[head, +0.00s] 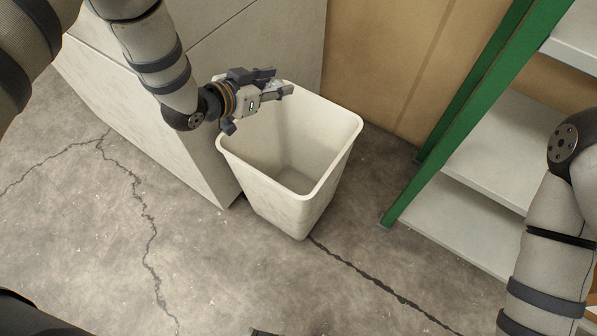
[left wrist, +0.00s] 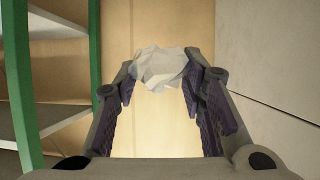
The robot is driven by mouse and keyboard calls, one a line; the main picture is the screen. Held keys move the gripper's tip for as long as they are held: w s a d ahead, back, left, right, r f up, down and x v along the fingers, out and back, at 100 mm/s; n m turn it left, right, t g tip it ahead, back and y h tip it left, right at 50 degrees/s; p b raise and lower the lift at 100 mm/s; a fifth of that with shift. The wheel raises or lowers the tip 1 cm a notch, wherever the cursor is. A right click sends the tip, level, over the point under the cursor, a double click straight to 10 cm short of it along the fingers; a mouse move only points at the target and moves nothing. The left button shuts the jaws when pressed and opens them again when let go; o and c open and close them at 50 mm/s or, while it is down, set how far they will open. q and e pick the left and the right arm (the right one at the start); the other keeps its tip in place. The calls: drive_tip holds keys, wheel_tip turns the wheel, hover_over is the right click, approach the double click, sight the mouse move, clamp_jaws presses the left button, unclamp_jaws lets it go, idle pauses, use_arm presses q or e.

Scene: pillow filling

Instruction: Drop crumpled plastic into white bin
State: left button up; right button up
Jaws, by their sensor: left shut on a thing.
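The white bin (head: 275,203) stands upright on the floor, open at the top, and the part of its inside that shows looks empty. My left gripper (head: 280,84) is over the bin's far left rim, its fingers pointing right across the opening. In the left wrist view the crumpled plastic (left wrist: 158,67), a pale, faceted lump, sits between the two fingertips of the left gripper (left wrist: 157,80). The gripper is shut on it. In the head view the plastic is mostly hidden by the fingers. My right arm shows at the right edge, but its gripper is out of the picture.
A grey cabinet (head: 150,110) stands close to the bin's left side. A tan wall (head: 385,65) is behind it. A green-framed shelf (head: 455,115) with pale boards stands at right. The cracked concrete floor (head: 200,270) in front is largely clear.

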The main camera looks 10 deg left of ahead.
use_arm(q)
drive_tip(key=w+f+n+t+y+b, duration=0.1)
drive_tip(key=w+f+n+y+b, duration=0.2)
drive_tip(key=f, duration=0.9)
drive_tip(key=shift+w+d+f+y+b, duration=0.35)
drive_tip(key=shift+w+b, duration=0.4)
drive_tip(key=shift+b, duration=0.3)
use_arm(e)
drive_tip(key=s+f+g, duration=0.1)
drive_tip(key=s+f, duration=0.3)
drive_tip(key=f, duration=0.1)
drive_tip(key=shift+f+g, duration=0.3)
drive_tip(key=shift+f, duration=0.1)
use_arm(q)
drive_tip(key=o, duration=0.9)
drive_tip(key=shift+c, duration=0.2)
use_arm(e)
drive_tip(key=shift+s, duration=0.1)
use_arm(q)
drive_tip(key=shift+s+r, duration=0.1)
drive_tip(key=shift+s, duration=0.05)
drive_tip(key=v, duration=1.1)
drive_tip(key=shift+s+r, duration=0.15)
drive_tip(key=shift+s, duration=0.15)
